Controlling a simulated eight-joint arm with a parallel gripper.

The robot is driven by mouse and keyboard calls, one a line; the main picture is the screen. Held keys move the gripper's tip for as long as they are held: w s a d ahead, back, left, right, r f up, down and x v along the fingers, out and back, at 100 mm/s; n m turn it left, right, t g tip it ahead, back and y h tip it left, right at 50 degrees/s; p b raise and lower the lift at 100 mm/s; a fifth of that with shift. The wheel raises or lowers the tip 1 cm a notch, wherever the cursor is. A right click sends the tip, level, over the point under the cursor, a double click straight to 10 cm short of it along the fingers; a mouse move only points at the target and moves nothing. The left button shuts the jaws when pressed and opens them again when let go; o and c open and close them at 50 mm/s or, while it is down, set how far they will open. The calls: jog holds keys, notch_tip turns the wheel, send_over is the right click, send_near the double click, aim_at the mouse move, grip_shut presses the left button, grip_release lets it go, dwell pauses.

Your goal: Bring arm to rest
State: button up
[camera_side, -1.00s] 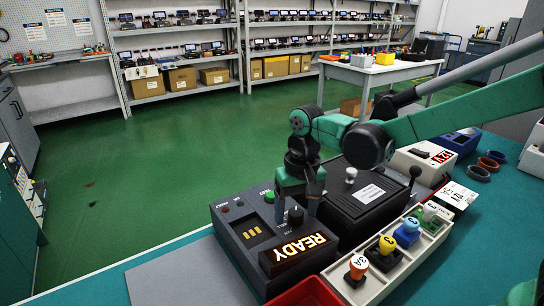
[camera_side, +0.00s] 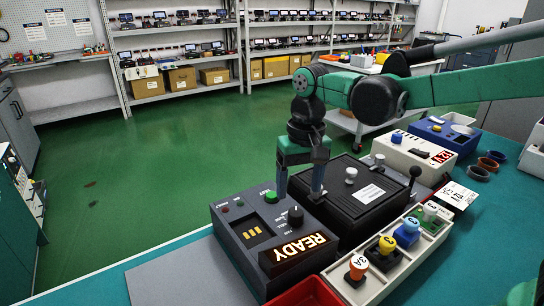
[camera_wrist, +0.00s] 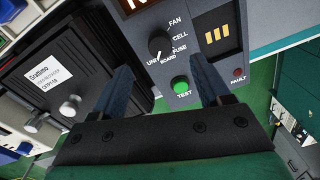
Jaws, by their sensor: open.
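My gripper (camera_side: 299,190) hangs above the dark grey tester box (camera_side: 258,236), with its two blue-grey fingers pointing down. In the wrist view my gripper (camera_wrist: 160,72) is open, with its fingers apart and nothing between them. The tester's green TEST button (camera_wrist: 181,86) shows between the fingers there, and its black selector knob (camera_wrist: 160,44) lies just beyond. The tester's lit READY display (camera_side: 293,249) glows orange-white in the side view.
A black box with a white label (camera_side: 352,195) stands beside the tester. A pale tray (camera_side: 420,250) holds several colour-topped plugs. A red bin (camera_side: 305,294), a beige box (camera_side: 420,157) with a red readout and a blue box (camera_side: 445,135) share the bench.

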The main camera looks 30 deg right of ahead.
jog(key=shift+s+d+r, duration=0.15)
jog(key=shift+s, duration=0.1)
jog(key=s+d+n+t, duration=0.3)
jog(key=s+d+t, duration=0.2)
jog(key=s+t, duration=0.2)
jog(key=shift+s+d+r+h, duration=0.15)
jog(key=shift+s+d+h, duration=0.05)
jog(key=shift+d+h, duration=0.1)
dwell(0.7)
